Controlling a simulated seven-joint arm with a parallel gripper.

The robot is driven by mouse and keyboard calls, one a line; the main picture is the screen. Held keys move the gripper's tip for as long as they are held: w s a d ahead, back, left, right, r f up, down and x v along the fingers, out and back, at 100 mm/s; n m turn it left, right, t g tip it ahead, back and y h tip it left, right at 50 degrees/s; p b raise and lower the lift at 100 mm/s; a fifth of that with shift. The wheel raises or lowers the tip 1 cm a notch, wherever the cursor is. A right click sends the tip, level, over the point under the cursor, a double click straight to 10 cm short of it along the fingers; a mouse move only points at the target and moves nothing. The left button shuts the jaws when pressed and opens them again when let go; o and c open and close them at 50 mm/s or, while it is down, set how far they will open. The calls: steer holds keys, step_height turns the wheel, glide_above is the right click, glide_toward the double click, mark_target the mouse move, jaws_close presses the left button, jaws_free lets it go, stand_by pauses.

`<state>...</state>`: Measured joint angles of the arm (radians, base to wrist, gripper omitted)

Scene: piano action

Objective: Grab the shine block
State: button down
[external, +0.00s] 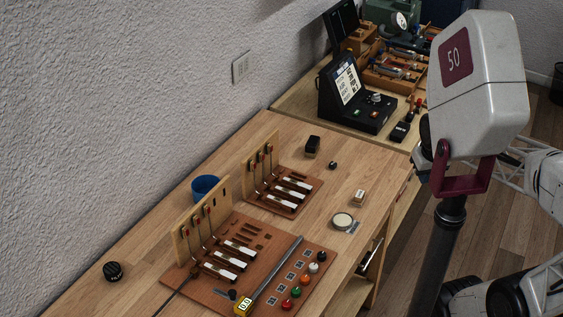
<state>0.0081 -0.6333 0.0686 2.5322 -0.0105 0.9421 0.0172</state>
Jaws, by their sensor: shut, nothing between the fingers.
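A small pale block with a brown band and a printed label (358,197) lies on the near workbench, right of centre; its lettering is too small to read, so I cannot tell for sure that it is the shine block. A black block (312,145) stands farther back on the same bench. My gripper (421,165) shows only in part at the right, beyond the bench's right edge and mostly behind a white housing marked 50. It is shut and empty, well apart from both blocks.
A round pale-topped tin (342,221) sits close to the labelled block. Piano-action models (283,191), a blue cup (205,188), a long metal bar (272,272) and coloured knobs (305,279) occupy the bench. A black display unit (355,101) stands behind.

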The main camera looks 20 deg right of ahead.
stand_by(0.4)
steer(key=shift+c, duration=1.6)
jaws_free()
steer(key=shift+f, duration=0.1)
steer(key=w+a+f+m+g+y, duration=0.2)
steer(key=w+a+f+m+y, duration=0.25)
steer(key=f+m, duration=0.2)
steer(key=m+t+y, duration=0.6)
steer(key=m+t, duration=0.2)
steer(key=m, duration=1.1)
glide_toward(359, 197)
steer(key=w, duration=0.1)
steer(key=w+a, duration=0.1)
steer(key=shift+w+a+f, duration=0.1)
steer(key=shift+w+f, duration=0.15)
steer(key=shift+w, duration=0.15)
